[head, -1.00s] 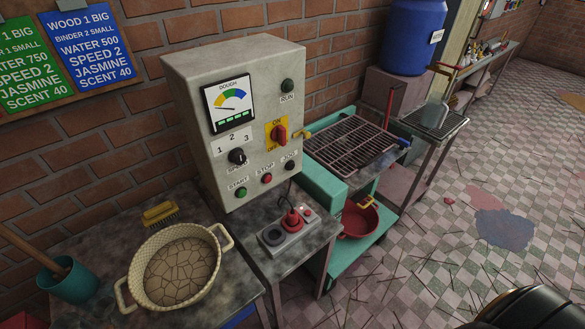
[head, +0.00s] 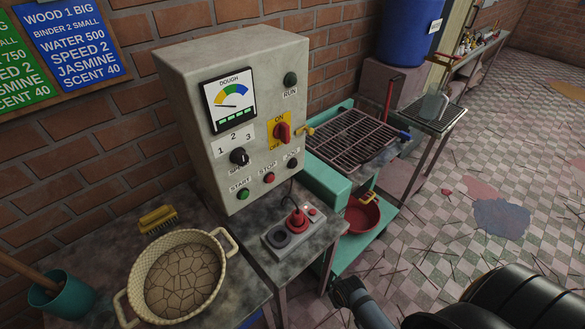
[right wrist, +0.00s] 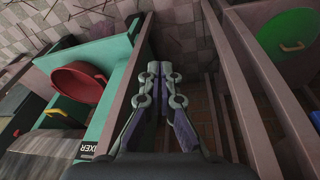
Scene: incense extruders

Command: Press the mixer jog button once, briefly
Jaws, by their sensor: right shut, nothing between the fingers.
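The grey control box (head: 240,115) stands against the brick wall in the head view. Its jog button (head: 292,163) is a small dark round button at the lower right of the front panel, right of the red stop button (head: 269,178) and the green start button (head: 243,194). My right gripper (right wrist: 160,70) is shut and empty, its fingertips together in the right wrist view. In the head view its dark end (head: 347,291) shows at the bottom, below and right of the panel and well apart from the jog button. My left gripper is not in view.
A teal cart (head: 325,187) with a rack and a red bowl (head: 361,214) stands to the right. A cream basket (head: 222,238) is at the left.

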